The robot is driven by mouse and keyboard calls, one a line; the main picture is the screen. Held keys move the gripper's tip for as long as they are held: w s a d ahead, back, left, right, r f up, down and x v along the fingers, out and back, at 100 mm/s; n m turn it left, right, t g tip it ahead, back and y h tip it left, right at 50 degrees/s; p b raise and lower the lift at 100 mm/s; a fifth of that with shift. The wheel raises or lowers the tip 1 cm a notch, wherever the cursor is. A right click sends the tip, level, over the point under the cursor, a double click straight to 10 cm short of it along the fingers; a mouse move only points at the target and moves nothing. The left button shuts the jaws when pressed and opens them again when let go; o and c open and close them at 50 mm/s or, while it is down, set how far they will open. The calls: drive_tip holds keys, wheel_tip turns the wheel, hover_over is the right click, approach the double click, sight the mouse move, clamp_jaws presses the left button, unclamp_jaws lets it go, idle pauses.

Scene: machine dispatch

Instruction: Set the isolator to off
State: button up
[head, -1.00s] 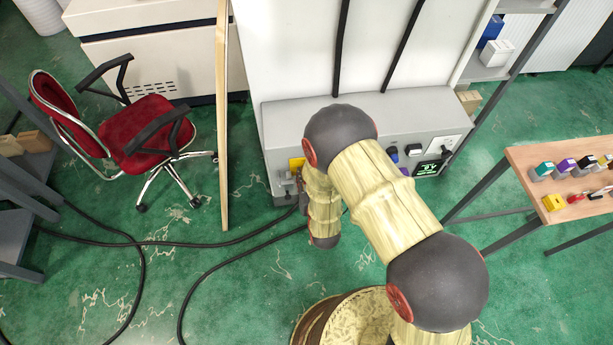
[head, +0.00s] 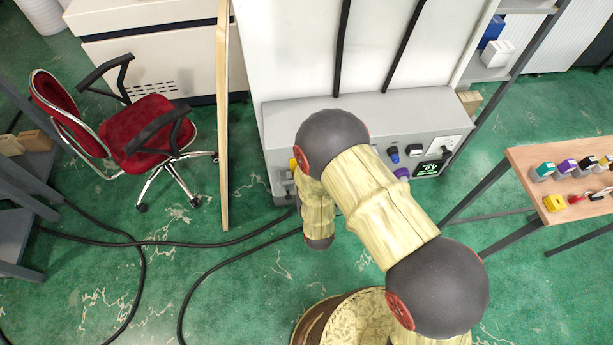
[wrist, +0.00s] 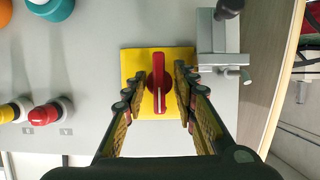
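The isolator is a red rotary handle (wrist: 158,85) on a square yellow plate (wrist: 130,62), fixed to a grey panel. In the wrist view the handle's long grip points down the picture. My gripper (wrist: 159,92) is open, with its two fingers on either side of the handle and visible gaps between them and it. Whether the fingertips reach the handle's depth I cannot tell. In the head view only a sliver of the yellow plate (head: 293,165) shows beside my arm, and my gripper is hidden behind the arm.
A grey hasp-like metal bracket (wrist: 220,62) sits close right of the plate. Red (wrist: 45,114) and yellow (wrist: 12,112) push buttons are at left. In the head view, a wooden board (head: 223,120) stands left of the cabinet, and a workbench (head: 525,165) stands at right.

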drive_tip(key=v, duration=1.2)
idle(0.5)
